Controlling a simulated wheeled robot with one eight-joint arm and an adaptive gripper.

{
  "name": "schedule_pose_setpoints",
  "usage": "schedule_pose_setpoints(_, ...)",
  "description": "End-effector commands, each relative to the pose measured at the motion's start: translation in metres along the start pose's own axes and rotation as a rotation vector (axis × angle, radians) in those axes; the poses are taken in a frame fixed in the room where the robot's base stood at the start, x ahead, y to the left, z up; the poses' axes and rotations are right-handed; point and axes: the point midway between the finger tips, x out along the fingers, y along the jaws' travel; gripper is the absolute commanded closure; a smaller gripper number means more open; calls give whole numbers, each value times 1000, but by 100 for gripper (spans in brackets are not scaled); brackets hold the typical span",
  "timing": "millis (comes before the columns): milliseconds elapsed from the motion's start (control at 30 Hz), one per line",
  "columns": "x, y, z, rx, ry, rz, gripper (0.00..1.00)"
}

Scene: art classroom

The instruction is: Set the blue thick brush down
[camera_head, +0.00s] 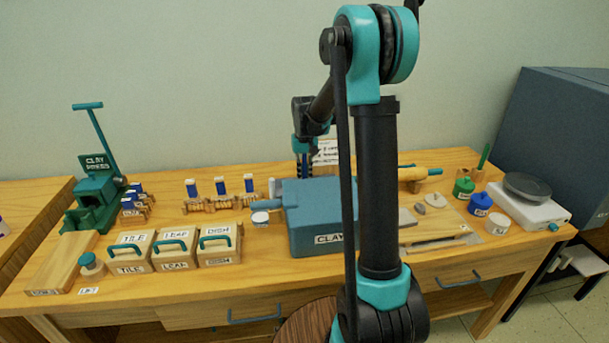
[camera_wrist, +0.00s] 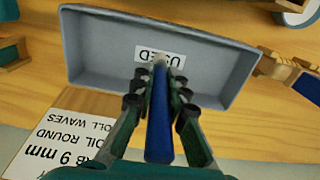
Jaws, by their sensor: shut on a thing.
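In the wrist view, my gripper (camera_wrist: 157,78) is shut on the blue thick brush (camera_wrist: 159,125). The brush's long blue handle runs between the two fingers toward the camera, and its far end is pale. The brush is over a grey-blue tray (camera_wrist: 88,48) with a "USED" label inside; whether it touches the tray floor I cannot tell. The tray looks otherwise empty. In the head view, my gripper (camera_head: 303,160) is low behind the blue clay box, partly hidden by it and my arm. The tray cannot be made out there.
The clay box (camera_head: 315,240) stands in front of my gripper. A printed card (camera_head: 327,152) is close by, also in the wrist view (camera_wrist: 58,128). Wooden holders with blue-and-white pieces (camera_head: 221,188) stand to the left. A rolling pin (camera_head: 411,174) lies to the right.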

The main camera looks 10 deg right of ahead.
Motion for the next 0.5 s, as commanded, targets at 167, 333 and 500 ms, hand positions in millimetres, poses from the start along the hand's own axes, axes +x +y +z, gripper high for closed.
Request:
schedule_pose_setpoints(167,3,0,0,0,0,0,100)
schedule_pose_setpoints(333,2,0,0,0,0,0,66)
schedule_pose_setpoints(500,2,0,0,0,0,0,66)
